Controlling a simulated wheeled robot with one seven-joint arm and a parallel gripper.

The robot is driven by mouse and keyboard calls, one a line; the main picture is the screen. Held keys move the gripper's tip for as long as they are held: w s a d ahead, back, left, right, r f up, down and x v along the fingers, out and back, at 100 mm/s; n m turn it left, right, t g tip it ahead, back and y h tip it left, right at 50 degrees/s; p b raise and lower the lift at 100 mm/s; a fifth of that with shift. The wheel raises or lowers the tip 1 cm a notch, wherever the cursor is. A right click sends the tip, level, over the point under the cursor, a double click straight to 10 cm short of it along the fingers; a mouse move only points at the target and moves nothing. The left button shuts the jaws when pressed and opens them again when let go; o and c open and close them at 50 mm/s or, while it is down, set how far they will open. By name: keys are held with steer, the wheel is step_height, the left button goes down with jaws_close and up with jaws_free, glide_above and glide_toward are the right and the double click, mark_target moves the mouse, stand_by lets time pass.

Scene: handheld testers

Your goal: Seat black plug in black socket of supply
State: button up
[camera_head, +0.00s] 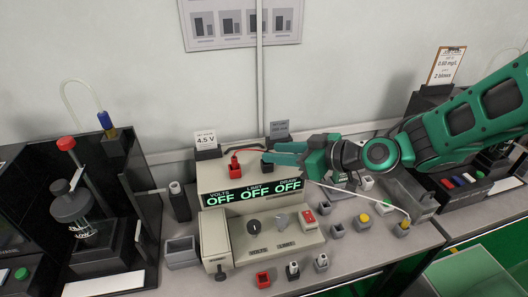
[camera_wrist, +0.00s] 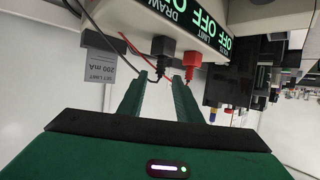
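The supply (camera_head: 215,180) is a beige box with a display reading OFF three times. A black plug (camera_head: 267,164) is at its top, right of a red plug (camera_head: 234,166). In the wrist view the black plug (camera_wrist: 161,47) stands against the supply's edge, left of the red plug (camera_wrist: 192,61). My gripper (camera_head: 270,154) reaches in from the right above the supply. In the wrist view its fingers (camera_wrist: 160,76) are apart, with their tips close to the black plug's lower end; contact is unclear. The black socket is hidden, so the plug's seating depth cannot be told.
A 4.5 V card (camera_head: 206,140) and a grey limit card (camera_head: 279,130) stand behind the supply. A black stand (camera_head: 110,190) is left; a grey tray (camera_head: 410,193) is right.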

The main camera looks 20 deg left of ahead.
steer(key=shift+v, duration=2.1)
steer(key=shift+f, duration=0.1)
steer(key=s+d+f+m+h, duration=0.15)
steer(key=d+m+h, duration=0.35)
steer(key=d, duration=1.2)
steer(key=d+f+m+h, duration=0.3)
steer(key=d+m+h, duration=0.15)
steer(key=d, duration=1.25)
steer(key=s+d+r+m+g+h, duration=0.1)
steer(key=s+d+m+g, duration=0.1)
steer(key=s+d+m, duration=0.3)
steer(key=s+d+r+m+g+h, duration=0.1)
steer(key=s+d+m+g+h, duration=0.1)
steer(key=s+d+m, duration=0.4)
steer(key=s+d, duration=0.5)
steer(key=s, duration=0.5)
steer(key=shift+s+d+r+g, duration=0.15)
steer(key=shift+d+r+g, duration=0.05)
steer(key=shift+d+g, duration=0.1)
